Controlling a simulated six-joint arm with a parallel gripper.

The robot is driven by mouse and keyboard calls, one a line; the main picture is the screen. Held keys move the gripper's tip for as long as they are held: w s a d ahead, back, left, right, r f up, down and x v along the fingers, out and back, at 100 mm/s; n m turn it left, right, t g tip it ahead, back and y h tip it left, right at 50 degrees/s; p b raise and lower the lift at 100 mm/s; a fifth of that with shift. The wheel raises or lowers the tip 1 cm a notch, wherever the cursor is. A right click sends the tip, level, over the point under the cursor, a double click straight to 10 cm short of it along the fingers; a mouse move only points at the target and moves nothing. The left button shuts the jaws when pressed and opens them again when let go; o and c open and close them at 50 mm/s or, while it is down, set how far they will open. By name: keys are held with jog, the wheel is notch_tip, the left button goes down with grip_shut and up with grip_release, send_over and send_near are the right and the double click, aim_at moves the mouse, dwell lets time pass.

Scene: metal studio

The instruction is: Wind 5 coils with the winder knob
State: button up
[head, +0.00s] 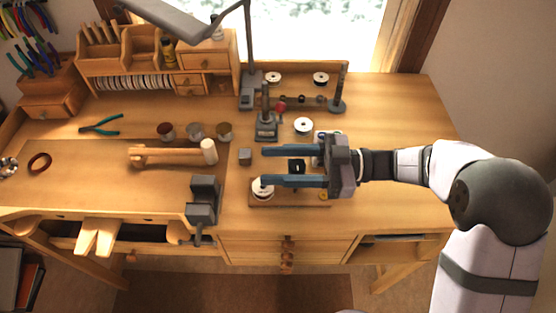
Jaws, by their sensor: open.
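My gripper (264,166) reaches in from the right over the bench, its two blue fingers parallel, pointing left and apart, with nothing held between them. Below it is a wooden base (310,203), which looks like the winder. A white spool (261,194) stands at its left end, partly covered by the near finger. A dark part (297,166) shows between the fingers. The near finger and gripper body hide much of this device. I cannot make out the winder knob or any wound coils, nor whether a finger touches the device.
A dark vise (203,198) is at the front edge. A press-like stand with a red knob (281,107) and a white spool (303,126) stand behind. The bench's right side is clear.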

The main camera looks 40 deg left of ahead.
jog(key=shift+c, duration=0.5)
jog(key=c, duration=0.9)
jog(key=shift+c, duration=0.2)
jog(key=b, duration=0.4)
jog(key=shift+f+m+t+y, duration=0.3)
jog(key=shift+f+t, duration=0.05)
jog(key=shift+t, duration=0.05)
